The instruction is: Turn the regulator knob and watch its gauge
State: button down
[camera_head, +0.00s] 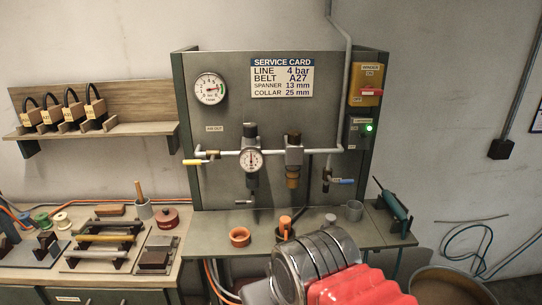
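The regulator (251,183) hangs on the grey panel, in line with a white horizontal pipe. A black knob (250,130) tops it. Its round white gauge (251,160) faces me; its needle is too small to read surely. A larger round gauge (210,90) sits at the panel's upper left, its scale partly green and red. My arm, silver and red, shows at the bottom centre, in front of the bench and below the regulator. My gripper's fingers cannot be made out. Nothing of mine touches the knob.
A service card (282,78) reads LINE 4 bar. A yellow-handled valve (194,162) and a blue-handled valve (342,181) flank the regulator. An orange ring (239,237) and a grey cup (354,210) stand on the bench (203,237). A green light (368,128) glows at right.

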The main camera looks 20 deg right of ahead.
aim_at(250, 130)
jog(key=k, duration=1.35)
jog(key=u, duration=0.4)
jog(key=i, duration=1.05)
jog(key=u, duration=0.45)
jog(key=i, duration=0.5)
jog(key=u, duration=0.1)
